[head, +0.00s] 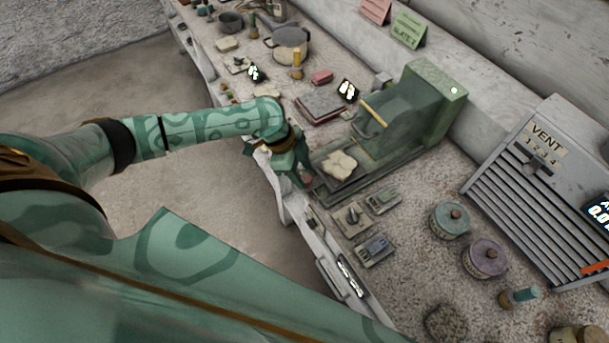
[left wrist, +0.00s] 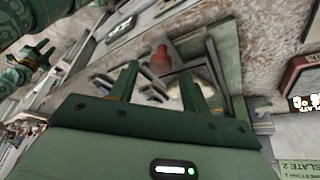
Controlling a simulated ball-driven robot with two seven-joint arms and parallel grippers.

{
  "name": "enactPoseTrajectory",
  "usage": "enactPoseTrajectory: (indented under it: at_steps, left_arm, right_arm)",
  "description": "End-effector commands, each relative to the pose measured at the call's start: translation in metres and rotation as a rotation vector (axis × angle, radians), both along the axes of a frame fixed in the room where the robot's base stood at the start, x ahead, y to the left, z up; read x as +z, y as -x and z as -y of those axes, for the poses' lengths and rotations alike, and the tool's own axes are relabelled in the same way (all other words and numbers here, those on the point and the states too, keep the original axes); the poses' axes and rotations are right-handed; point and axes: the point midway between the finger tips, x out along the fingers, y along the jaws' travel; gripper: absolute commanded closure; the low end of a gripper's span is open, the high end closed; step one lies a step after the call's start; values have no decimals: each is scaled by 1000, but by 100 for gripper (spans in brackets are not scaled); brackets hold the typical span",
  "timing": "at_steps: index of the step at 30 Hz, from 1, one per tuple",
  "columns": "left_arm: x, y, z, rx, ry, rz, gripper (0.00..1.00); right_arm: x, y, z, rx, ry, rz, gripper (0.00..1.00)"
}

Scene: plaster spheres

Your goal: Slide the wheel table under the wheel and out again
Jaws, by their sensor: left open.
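The green grinding machine (head: 445,100) stands on the speckled bench, its housing over the far end of a long bed. The flat wheel table (head: 321,160) lies at the near left end of that bed, clear of the housing, with a pale lumpy slab (head: 339,166) on it. The wheel itself is hard to make out inside the housing. My left gripper (head: 301,180) is at the table's near end. In the left wrist view its open fingers (left wrist: 159,75) point at a red knob (left wrist: 161,60), which shows between them without clear contact. My right gripper (left wrist: 36,62) shows at upper left, its jaws unclear.
Small switch boxes (head: 376,248) sit right of the bed. A slatted vent box (head: 540,185) and round lidded tins (head: 485,257) stand further right. The bench's front edge is close to my left gripper.

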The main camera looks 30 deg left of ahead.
Motion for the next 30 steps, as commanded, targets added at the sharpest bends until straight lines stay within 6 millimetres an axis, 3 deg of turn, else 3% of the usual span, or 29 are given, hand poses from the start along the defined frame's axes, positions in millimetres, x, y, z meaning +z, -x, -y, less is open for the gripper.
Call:
enactPoseTrajectory:
  at_steps: [4,14,20,26,30]
  left_arm:
    - [-15,-2,5,1,-1,0,53]
    - [-19,-3,7,1,0,2,53]
    - [-18,-2,7,1,0,2,100]
    - [-20,-10,12,2,0,3,100]
    - [-21,-38,28,2,2,4,100]
  right_arm:
    - [-4,1,-2,-1,-2,-2,64]
    - [-5,1,-6,-3,-7,-1,64]
    - [-4,0,-6,-2,-7,-1,64]
    - [-7,1,-5,-2,-6,-2,64]
    - [-16,2,-4,-2,-5,-5,64]
